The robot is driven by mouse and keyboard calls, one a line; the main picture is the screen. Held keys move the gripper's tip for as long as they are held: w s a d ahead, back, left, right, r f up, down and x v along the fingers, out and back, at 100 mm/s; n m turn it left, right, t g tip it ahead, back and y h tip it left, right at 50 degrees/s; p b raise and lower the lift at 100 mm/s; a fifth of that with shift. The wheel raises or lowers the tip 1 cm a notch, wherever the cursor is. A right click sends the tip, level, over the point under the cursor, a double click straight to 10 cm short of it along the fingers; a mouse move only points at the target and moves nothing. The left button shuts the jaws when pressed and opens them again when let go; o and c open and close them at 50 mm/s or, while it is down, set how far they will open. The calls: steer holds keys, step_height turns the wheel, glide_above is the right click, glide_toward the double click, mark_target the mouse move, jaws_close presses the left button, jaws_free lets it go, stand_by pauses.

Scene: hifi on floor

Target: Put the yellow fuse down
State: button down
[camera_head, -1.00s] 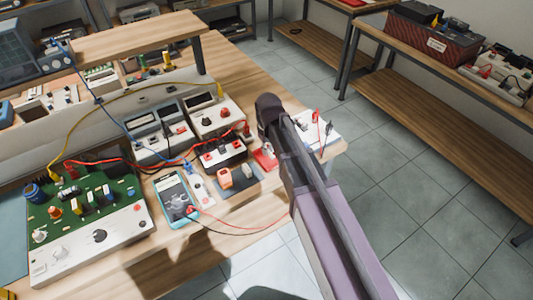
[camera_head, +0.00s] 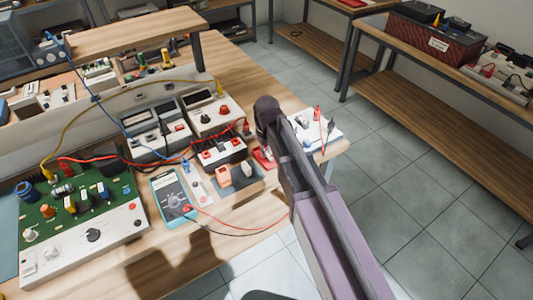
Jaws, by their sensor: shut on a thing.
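My arm (camera_head: 330,225) reaches up from the lower right to a dark joint (camera_head: 268,108) over the right end of the wooden bench. My gripper cannot be made out; the arm may hide it. No yellow fuse can be told for sure in this view. Small coloured parts, some of them yellow, stand on a green circuit board (camera_head: 118,203) at the left, but they are too small to name.
A teal multimeter (camera_head: 173,196) lies beside the board. Bench instruments (camera_head: 215,115) with red, blue and yellow cables stand behind. A white box (camera_head: 318,133) is right of the arm joint. Bare wood (camera_head: 215,245) shows at the bench front. A second bench (camera_head: 440,105) stands right.

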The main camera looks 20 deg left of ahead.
mark_target(267, 153)
steer(key=shift+f, duration=0.2)
steer(key=c, duration=0.9)
jaws_free()
steer(key=shift+r, duration=0.1)
steer(key=shift+r, duration=0.15)
step_height(267, 153, up, 12)
steer(key=p, duration=1.2)
steer(key=s+d+m, duration=0.2)
steer(key=d+m, duration=0.1)
steer(key=d, duration=0.9)
steer(key=s+d+m, duration=0.2)
steer(key=d+m, duration=0.1)
steer(key=d, duration=0.9)
steer(key=s+d+m, duration=0.2)
steer(key=d+m, duration=0.1)
steer(key=d, duration=1)
steer(key=shift+m, duration=0.4)
